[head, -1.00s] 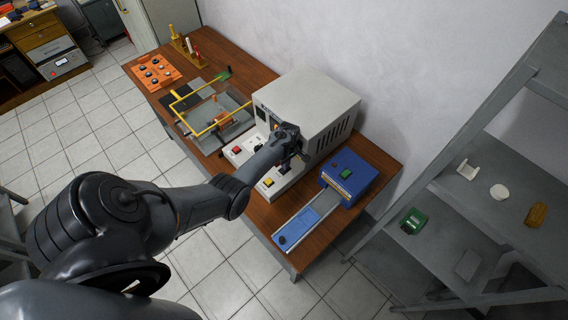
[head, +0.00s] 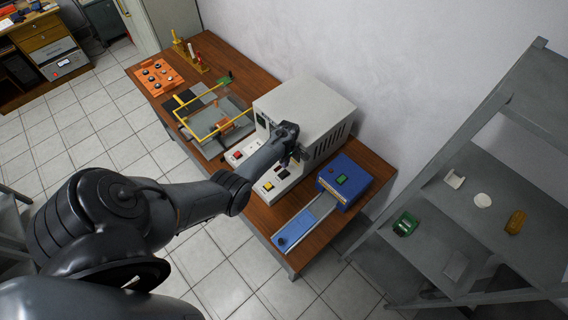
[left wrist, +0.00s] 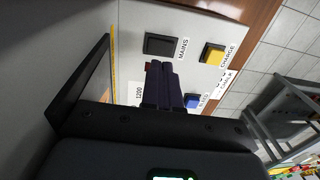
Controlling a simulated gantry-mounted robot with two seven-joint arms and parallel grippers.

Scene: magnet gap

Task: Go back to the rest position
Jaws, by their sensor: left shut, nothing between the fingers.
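My left arm reaches in from the left in the head view. Its gripper (head: 297,156) is at the front of the grey-white machine (head: 308,104), over its control panel. In the left wrist view the two dark fingers (left wrist: 165,83) lie together, shut and empty, in front of the panel. Around them show a black switch marked MAINS (left wrist: 160,44), a yellow button marked CHARGE (left wrist: 213,55) and a blue button (left wrist: 193,101). I cannot tell whether the fingertips touch the panel. My right gripper is in neither view.
A blue unit (head: 344,181) with a slide stands right of the machine. A yellow-framed fixture (head: 215,120) and an orange tray (head: 158,75) stand to its left on the wooden table (head: 213,47). A grey shelf rack (head: 463,219) with small parts is at the right. The wall is close behind.

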